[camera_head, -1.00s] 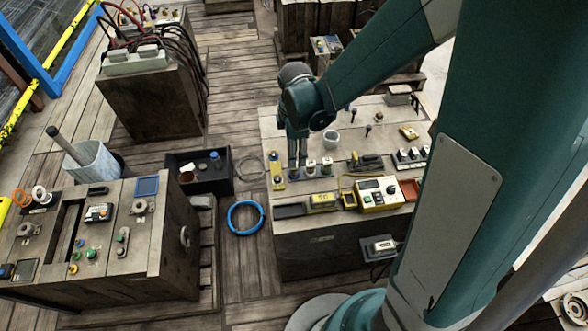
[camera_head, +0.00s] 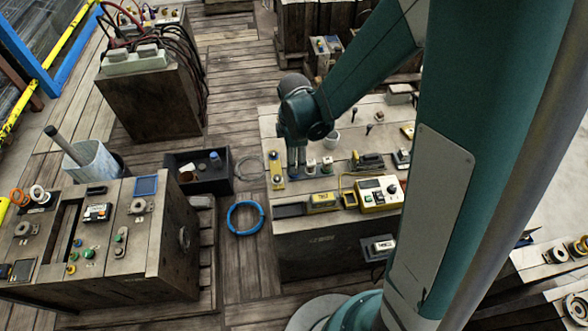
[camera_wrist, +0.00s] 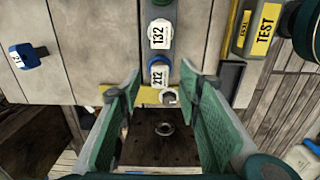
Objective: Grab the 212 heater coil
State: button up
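The piece labelled 212 (camera_wrist: 159,76), with a white tag and some blue on it, stands on a grey strip on the bench in the wrist view. Its coil shape cannot be made out. My gripper (camera_wrist: 162,84) is open, its green-padded fingers spread to either side of this piece; I cannot tell whether they touch it. In the head view my gripper (camera_head: 297,170) points down over the left end of a row of small parts, hiding much of what is under it. A similar piece labelled 132 (camera_wrist: 159,34) stands beside the 212 piece.
A black bin (camera_head: 202,184) and blue hose ring (camera_head: 245,217) lie on the floor to the left.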

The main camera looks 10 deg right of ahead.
jog(key=shift+f+b, duration=0.35)
jog(key=shift+f, duration=1.25)
jog(key=c, duration=1)
jog(key=shift+c, duration=0.2)
jog(key=shift+r, duration=0.1)
jog(key=shift+r+p, duration=1.2)
jog(key=shift+r, duration=3.75)
